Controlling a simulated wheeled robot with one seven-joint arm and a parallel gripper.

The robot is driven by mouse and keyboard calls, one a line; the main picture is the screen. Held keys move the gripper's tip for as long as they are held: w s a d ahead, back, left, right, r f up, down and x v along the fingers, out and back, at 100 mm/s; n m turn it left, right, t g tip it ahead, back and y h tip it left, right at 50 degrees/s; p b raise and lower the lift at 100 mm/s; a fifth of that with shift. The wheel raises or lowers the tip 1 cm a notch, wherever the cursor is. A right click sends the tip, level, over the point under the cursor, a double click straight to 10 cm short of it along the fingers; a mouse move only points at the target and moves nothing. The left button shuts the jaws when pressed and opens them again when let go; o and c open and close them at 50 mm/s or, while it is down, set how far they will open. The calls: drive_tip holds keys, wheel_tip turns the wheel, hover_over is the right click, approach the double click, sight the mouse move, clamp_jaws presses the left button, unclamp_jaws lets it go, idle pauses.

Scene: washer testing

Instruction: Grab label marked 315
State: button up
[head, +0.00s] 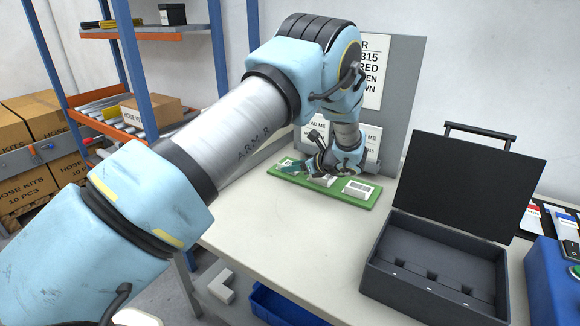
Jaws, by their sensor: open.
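A green tray (337,192) lies on the table and carries small white label blocks. One white label block (357,188) sits near its right end. Another white label block (322,180) is partly hidden under my gripper. Their markings are too small to read. My gripper (309,160) is open, low over the left part of the tray; its fingers are small and partly overlapped by the wrist. I cannot tell whether it touches a block. A wall sign (371,75) behind my arm shows "315" among partly hidden words.
An open black case (440,270) with its lid raised stands right of the tray. A blue box (558,275) is at the far right. White placards (369,140) stand behind the tray. The table (290,245) is clear in front; a shelf rack (148,35) stands left.

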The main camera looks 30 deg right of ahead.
drive_tip(key=p+x, duration=0.1)
drive_tip(key=x, duration=0.1)
drive_tip(key=p+x, duration=0.1)
drive_tip(key=x, duration=0.1)
drive_tip(key=shift+w+r, duration=0.25)
drive_tip(key=shift+w, duration=0.2)
drive_tip(key=shift+w+f, duration=0.2)
drive_tip(key=shift+w, duration=0.05)
drive_tip(key=shift+a, duration=0.1)
clamp_jaws()
